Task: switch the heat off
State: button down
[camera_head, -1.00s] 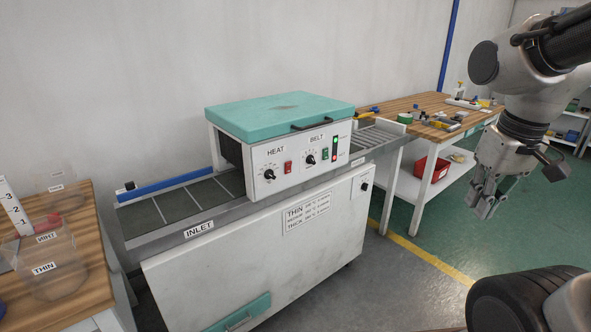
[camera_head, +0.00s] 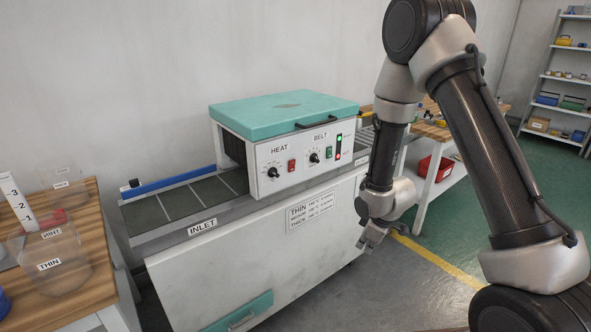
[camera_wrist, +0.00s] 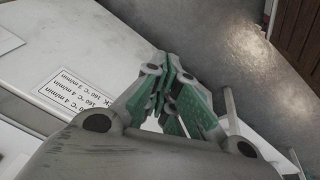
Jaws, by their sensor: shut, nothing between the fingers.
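The heat controls sit on the white front panel of the machine (camera_head: 262,156) with the teal lid. Under the HEAT label are a black knob (camera_head: 273,172) and a red switch (camera_head: 292,166). Under BELT are another black knob (camera_head: 314,157) and a green switch (camera_head: 329,152). A light strip (camera_head: 338,146) with green and red lamps is beside them. My gripper (camera_head: 370,243) is below and right of the panel, in front of the lower cabinet, apart from the controls. Its fingers (camera_wrist: 172,95) are shut and empty in the wrist view, with a printed temperature label (camera_wrist: 75,95) to the left.
The INLET conveyor (camera_head: 180,205) runs left from the heater. A wooden table (camera_head: 95,245) with clear THIN bins (camera_head: 52,262) stands at left. A workbench with a red bin (camera_head: 436,168) is behind my arm. Shelves (camera_head: 560,75) stand far right. The floor ahead is clear.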

aim_at(291, 164)
jog(key=w+a+f+n+t+y, duration=0.4)
jog(key=w+a+n+t+y, duration=0.1)
jog(key=w+a+n, duration=0.3)
jog(key=w+a+r+n+t+y, duration=0.2)
jog(key=r+n+t, duration=0.1)
jog(key=r, duration=0.5)
jog(key=w+a+r+n+t+y, duration=0.2)
jog(key=r+t+y, duration=0.1)
jog(key=r, duration=0.5)
jog(key=shift+w+a+r+n+t, duration=0.3)
jog(key=shift+a+n+t, duration=0.1)
jog(key=shift+t, duration=0.2)
jog(key=x, duration=1.3)
jog(key=shift+w+a, duration=0.3)
jog(key=shift+w, duration=0.1)
